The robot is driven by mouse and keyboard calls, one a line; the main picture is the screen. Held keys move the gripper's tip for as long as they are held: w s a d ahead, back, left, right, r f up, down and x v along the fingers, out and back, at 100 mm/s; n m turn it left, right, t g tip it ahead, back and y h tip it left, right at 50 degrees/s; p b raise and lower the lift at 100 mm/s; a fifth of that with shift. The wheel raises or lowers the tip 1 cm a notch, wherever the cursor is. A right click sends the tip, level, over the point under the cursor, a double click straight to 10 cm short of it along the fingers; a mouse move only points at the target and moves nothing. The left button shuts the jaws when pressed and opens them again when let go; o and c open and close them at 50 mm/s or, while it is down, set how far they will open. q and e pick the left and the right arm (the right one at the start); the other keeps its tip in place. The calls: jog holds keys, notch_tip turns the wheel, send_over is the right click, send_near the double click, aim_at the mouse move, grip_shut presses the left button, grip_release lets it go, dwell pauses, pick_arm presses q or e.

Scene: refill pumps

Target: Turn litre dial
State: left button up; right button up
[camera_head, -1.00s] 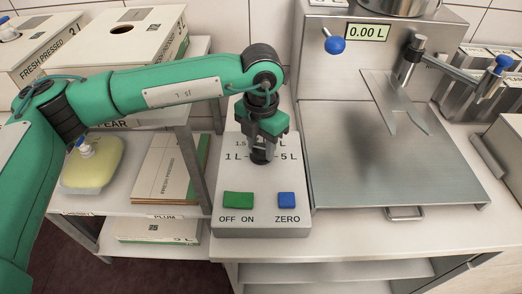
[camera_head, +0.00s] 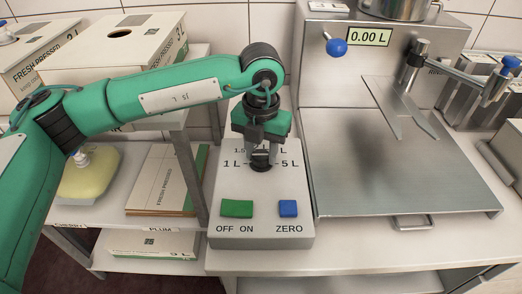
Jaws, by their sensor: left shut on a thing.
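The litre dial (camera_head: 261,165) is a dark knob on the sloped top of a grey control box (camera_head: 225,225). Labels 1 L and 5 L flank it, and the labels above it are partly hidden by my gripper. My left gripper (camera_head: 260,158) points down at the dial from above and is shut on it. Below the dial are a green OFF ON switch (camera_head: 237,208) and a blue ZERO button (camera_head: 288,208). The display (camera_head: 368,36) reads 0.00 L. My right gripper is not in view.
A steel filling station (camera_head: 400,180) with a forked plate and blue-knobbed levers stands right of the box. Shelves at left hold cartons (camera_head: 115,45) and a yellow pouch (camera_head: 90,178). Steel containers (camera_head: 470,95) stand at far right. The counter in front is clear.

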aim_at(261, 154)
pick_arm(q)
jog(key=shift+r, duration=0.1)
jog(key=o, duration=1)
jog(key=shift+r+b, duration=0.4)
jog(key=shift+r, duration=6.45)
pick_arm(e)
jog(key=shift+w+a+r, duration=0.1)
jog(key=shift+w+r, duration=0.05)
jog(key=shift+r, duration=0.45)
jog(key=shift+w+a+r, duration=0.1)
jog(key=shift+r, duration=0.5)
